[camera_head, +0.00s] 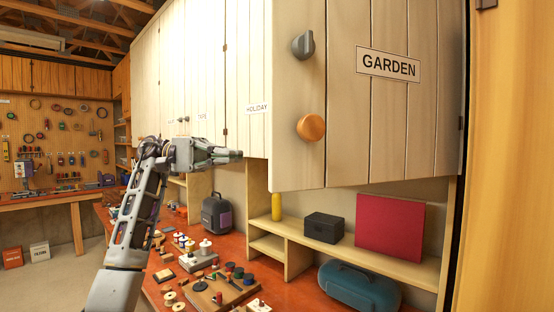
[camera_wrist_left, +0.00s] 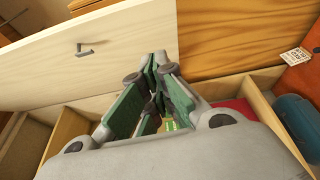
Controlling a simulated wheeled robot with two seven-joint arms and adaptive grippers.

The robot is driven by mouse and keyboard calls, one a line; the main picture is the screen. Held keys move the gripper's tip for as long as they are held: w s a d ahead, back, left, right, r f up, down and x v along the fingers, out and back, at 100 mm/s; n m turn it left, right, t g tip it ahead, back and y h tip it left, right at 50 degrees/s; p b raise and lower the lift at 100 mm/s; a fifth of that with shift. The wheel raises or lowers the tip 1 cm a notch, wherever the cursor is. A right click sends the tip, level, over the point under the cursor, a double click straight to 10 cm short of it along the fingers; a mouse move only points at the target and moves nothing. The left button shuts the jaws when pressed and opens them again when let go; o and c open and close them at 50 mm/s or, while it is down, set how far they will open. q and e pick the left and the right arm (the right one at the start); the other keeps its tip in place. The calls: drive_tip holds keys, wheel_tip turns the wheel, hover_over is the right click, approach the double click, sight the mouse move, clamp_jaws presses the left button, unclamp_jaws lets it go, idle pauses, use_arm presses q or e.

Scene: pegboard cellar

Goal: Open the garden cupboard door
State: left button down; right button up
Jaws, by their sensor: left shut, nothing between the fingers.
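The garden cupboard door (camera_head: 393,115) is pale planked wood with a GARDEN label (camera_head: 388,64), at the upper right in the head view. It carries a grey turn-knob (camera_head: 303,44) and a round wooden knob (camera_head: 311,127) near its left edge. Hinges show on its right side. Its left edge stands out in front of the neighbouring doors, so it looks partly open; the inside is hidden. My left gripper (camera_head: 238,154) is shut and empty, left of the door's lower left corner and apart from the knobs. Its closed fingers (camera_wrist_left: 153,70) also show in the wrist view.
The holiday cupboard door (camera_head: 246,80) is left of the garden door. Below stand a shelf with a yellow bottle (camera_head: 277,207), black box (camera_head: 324,228) and red panel (camera_head: 390,226), and a blue case (camera_head: 358,288). The red workbench holds several small parts.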

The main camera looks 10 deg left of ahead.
sight(277, 159)
use_arm(q)
drive_tip(key=shift+m, duration=0.3)
drive_tip(key=shift+d, duration=0.15)
drive_tip(key=s+p+x, duration=0.1)
drive_tip(key=x, duration=0.3)
drive_tip(key=s+p+x, duration=0.1)
drive_tip(key=x, duration=0.3)
drive_tip(key=p+x, duration=0.1)
drive_tip(key=x, duration=0.3)
drive_tip(key=shift+s, duration=0.45)
idle(0.6)
